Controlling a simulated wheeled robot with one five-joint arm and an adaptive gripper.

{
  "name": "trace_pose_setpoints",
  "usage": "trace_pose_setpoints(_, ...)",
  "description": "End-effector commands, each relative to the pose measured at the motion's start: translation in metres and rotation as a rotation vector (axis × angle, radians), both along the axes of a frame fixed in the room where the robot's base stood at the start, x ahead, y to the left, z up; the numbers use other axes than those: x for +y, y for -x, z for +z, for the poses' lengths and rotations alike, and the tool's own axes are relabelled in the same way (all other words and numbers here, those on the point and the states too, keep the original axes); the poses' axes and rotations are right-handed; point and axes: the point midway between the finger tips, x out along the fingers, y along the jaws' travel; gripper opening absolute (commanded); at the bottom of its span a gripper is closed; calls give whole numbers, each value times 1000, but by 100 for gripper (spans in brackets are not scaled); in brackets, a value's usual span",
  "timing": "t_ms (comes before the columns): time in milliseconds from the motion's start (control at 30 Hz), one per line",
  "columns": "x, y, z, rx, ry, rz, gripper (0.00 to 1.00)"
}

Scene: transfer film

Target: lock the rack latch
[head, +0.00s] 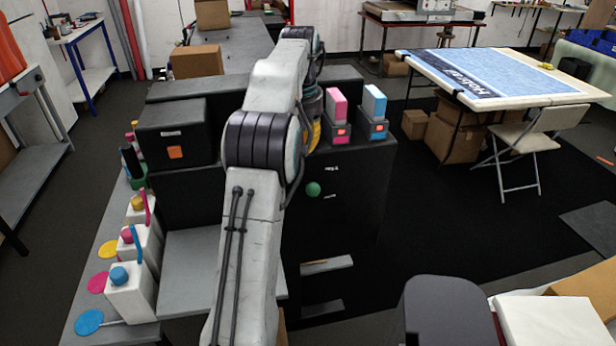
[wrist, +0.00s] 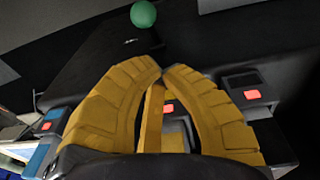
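The ink rack (head: 372,130) is on top of the dark printer and shows a pink cartridge (head: 336,105) and a cyan cartridge (head: 374,102), each with a small red-orange latch below. In the wrist view, red latches show at the cyan slot (wrist: 47,126), between my fingers at a yellowish block (wrist: 176,140), and at a dark slot (wrist: 252,95) to the right. My gripper (wrist: 161,72) has its yellow fingertips almost together just above the middle latch. I see nothing clearly held. Contact with the latch cannot be told. In the head view my arm hides most of my gripper.
A green knob (head: 313,189) sticks out of the printer front. A black box (head: 172,132) with an orange square stands left on the printer. White ink bottles (head: 131,290) line the left bench. A table with blue film (head: 485,75) and a folding chair (head: 518,145) stand right.

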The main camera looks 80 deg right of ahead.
Motion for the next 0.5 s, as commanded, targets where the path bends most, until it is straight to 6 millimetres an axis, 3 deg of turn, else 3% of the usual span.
trace_pose_setpoints(333,-5,1,-42,0,-3,0,0)
trace_pose_setpoints(500,-1,5,-53,1,-2,-1,0)
